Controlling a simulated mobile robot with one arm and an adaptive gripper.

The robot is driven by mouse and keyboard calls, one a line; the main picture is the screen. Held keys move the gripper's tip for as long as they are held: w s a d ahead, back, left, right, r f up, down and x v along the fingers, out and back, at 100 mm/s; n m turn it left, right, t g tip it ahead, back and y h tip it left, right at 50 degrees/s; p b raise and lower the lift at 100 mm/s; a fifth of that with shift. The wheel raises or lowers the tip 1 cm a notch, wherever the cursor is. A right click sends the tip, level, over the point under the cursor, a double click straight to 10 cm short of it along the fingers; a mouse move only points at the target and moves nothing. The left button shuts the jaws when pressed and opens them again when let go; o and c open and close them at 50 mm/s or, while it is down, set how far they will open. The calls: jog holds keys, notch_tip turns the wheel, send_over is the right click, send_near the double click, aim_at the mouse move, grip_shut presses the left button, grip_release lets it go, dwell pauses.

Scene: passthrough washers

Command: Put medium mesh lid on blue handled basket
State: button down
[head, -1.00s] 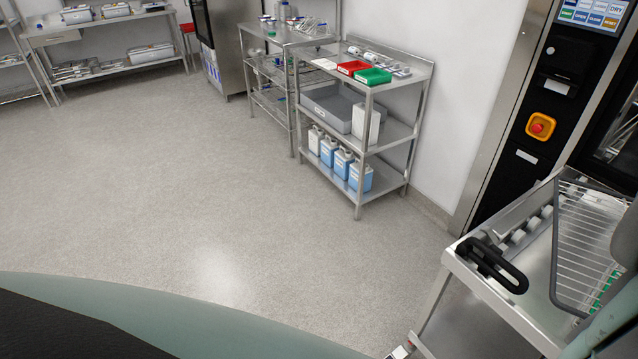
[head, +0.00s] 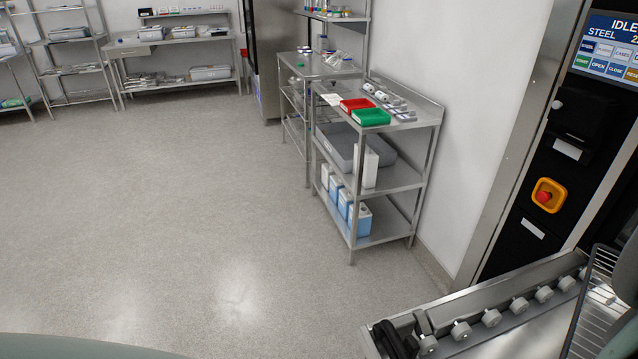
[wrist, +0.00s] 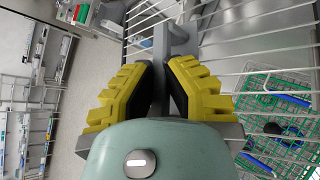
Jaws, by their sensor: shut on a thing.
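My gripper (wrist: 167,68) shows in the wrist view with yellow ridged fingers, shut on the grey bar of a wire mesh lid (wrist: 177,34). The lid's pale wires spread out on both sides of the fingers. Part of the lid, wires in a grey frame, also shows at the right edge of the head view (head: 603,300), tilted. Below the wires, at the right of the wrist view, lies a green mesh (wrist: 285,88) with a blue piece (wrist: 257,160) by it. I cannot tell whether this is the blue handled basket. The fingertips partly hide the bar.
A steel roller track (head: 490,320) with grey rollers and a black handle (head: 397,338) lies at the lower right. Behind it stands a washer panel with an orange emergency stop (head: 548,195). A steel shelf cart (head: 395,190) stands by the wall. The floor at left is clear.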

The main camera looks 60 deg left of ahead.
jog(key=s+d+f+m+t+h+b, duration=0.2)
jog(key=s+d+f+m+h, duration=0.3)
jog(key=d+f, duration=0.65)
jog(key=shift+y, duration=0.5)
jog(key=f+b, duration=0.2)
jog(key=f, duration=0.2)
jog(key=s+a+f+b, duration=0.1)
jog(key=f+b, duration=0.2)
jog(key=f, duration=0.1)
jog(key=f+b, duration=0.3)
jog(key=f, duration=0.1)
jog(key=shift+s+a, duration=0.15)
jog(key=shift+a, duration=0.2)
jog(key=shift+n+b, duration=0.3)
jog(key=shift+f, duration=0.25)
jog(key=shift+a+f+b, duration=0.1)
jog(key=shift+f+b, duration=1)
jog(key=shift+b, duration=0.25)
jog(key=shift+f, duration=0.15)
